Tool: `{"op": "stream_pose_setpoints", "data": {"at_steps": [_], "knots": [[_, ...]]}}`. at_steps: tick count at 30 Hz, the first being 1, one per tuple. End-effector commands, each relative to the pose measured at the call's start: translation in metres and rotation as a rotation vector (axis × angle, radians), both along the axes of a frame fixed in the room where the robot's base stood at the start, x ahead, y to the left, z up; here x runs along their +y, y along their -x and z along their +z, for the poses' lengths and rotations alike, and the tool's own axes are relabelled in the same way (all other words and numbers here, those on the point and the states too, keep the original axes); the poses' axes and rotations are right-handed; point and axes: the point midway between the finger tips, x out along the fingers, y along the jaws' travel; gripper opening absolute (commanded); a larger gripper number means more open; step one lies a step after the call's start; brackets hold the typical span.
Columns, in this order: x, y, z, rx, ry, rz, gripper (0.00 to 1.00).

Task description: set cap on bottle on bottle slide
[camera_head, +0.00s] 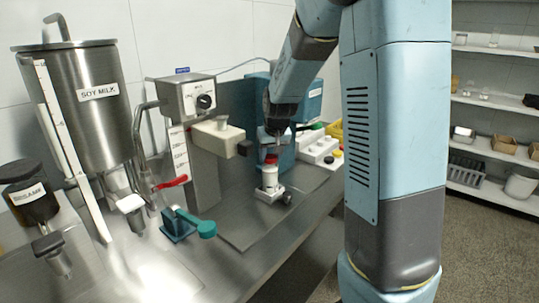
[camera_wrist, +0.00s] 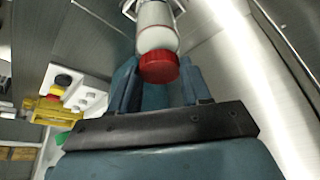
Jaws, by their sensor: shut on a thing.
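A white bottle (camera_head: 269,180) stands upright on the bottle slide (camera_head: 270,195), a small pale holder with a dark knob on the steel counter. A red cap (camera_head: 271,159) is at the bottle's top, directly under my gripper (camera_head: 275,145). In the wrist view the red cap (camera_wrist: 158,66) is between the fingertips of my gripper (camera_wrist: 160,75), in line with the neck of the white bottle (camera_wrist: 155,25). The cap appears to touch the bottle top; whether it is seated I cannot tell. The arm partly hides the gripper in the head view.
A steel soy milk tank (camera_head: 100,110) and a dark sesame container (camera_head: 30,195) stand at the left. A teal-handled device (camera_head: 185,225) lies on the counter. A white control box with coloured buttons (camera_head: 318,148) is right of the bottle. Shelves (camera_head: 495,95) are far right.

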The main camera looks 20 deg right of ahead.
Motion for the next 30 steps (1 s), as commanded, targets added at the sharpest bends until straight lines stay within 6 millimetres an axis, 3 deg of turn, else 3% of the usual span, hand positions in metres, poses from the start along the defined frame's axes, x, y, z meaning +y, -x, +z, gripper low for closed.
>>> {"op": "stream_pose_setpoints", "data": {"at_steps": [3,4,12,17,25,30], "knots": [[0.0000,-0.0001,0.0001,0.000,0.000,0.000,0.20],[0.0000,-0.0001,0.0001,0.000,0.000,0.000,0.50],[0.0000,-0.0001,0.0001,0.000,0.000,0.000,0.76],[0.0000,-0.0001,0.0001,0.000,0.000,0.000,0.77],[0.0000,-0.0001,0.0001,0.000,0.000,0.000,1.00],[0.0000,-0.0001,0.0001,0.000,0.000,0.000,1.00]]}}
